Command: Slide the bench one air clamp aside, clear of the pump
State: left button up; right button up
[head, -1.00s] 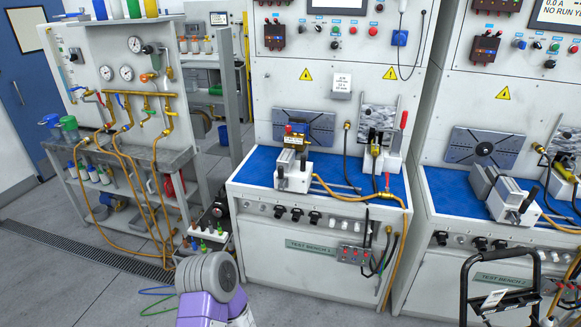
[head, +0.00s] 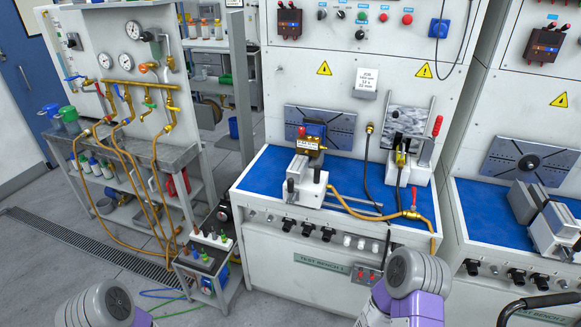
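On bench one's blue top (head: 262,180) stands a white block-shaped clamp (head: 308,186) with a dark lever and metal rails. A yellow hose runs from it to a red-handled valve (head: 412,213) at the front edge. Neither gripper is in view; only rounded links of my arms show at the bottom edge.
A white fixture with a red handle (head: 420,165) stands at the right of bench one. Bench two (head: 470,205) with a similar clamp (head: 548,218) is at the right. A small cart (head: 208,262) stands left of bench one. Blue top left of the clamp is bare.

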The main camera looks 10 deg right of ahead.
aim_at(311, 185)
jog(key=z, duration=0.3)
jog(key=i, duration=0.7)
jog(key=z, duration=0.7)
